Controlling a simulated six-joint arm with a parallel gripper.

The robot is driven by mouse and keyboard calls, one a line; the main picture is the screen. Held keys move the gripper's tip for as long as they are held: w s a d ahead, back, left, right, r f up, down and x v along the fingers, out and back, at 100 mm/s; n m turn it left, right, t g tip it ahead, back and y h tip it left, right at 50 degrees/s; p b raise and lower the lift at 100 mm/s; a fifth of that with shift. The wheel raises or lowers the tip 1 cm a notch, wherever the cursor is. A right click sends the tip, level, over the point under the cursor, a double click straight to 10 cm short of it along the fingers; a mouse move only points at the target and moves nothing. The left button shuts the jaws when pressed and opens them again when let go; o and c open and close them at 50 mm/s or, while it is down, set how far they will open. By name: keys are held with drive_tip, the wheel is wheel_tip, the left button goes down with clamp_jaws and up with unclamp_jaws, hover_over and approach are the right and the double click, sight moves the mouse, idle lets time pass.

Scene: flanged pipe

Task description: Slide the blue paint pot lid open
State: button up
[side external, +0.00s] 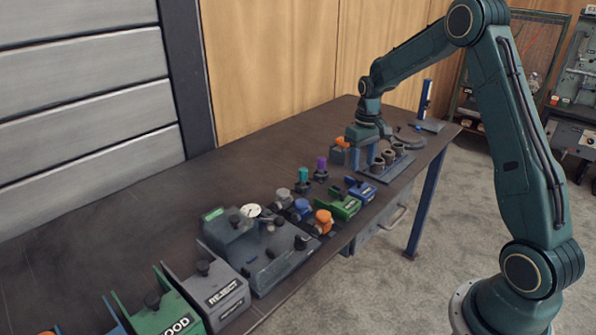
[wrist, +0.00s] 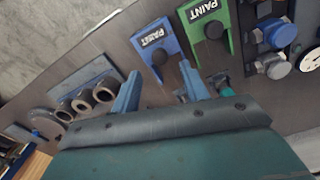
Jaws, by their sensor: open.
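The blue paint pot (side external: 364,192) stands near the table's front edge, right of the green paint pot (side external: 345,208). In the wrist view the blue pot (wrist: 148,41) shows a white PAINT label and a dark round knob (wrist: 160,57) on its lid. I cannot tell how far open the lid is. My gripper (side external: 378,156) is beyond the blue pot, close to the rack of pipe pieces. In the wrist view my gripper (wrist: 160,88) has its two blue fingers wide apart with nothing between them. The blue pot is ahead of the fingertips, apart from them.
A rack of grey pipe pieces (wrist: 104,94) lies beside my gripper. Teal (side external: 303,174) and purple-topped (side external: 321,166) parts stand behind the pots. A grey fixture with a dial (side external: 251,210) and the REJECT bin (side external: 224,291) are further left. The table's back left is clear.

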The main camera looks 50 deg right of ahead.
sight(360, 179)
drive_tip(key=shift+f, duration=2.55)
clamp_jaws()
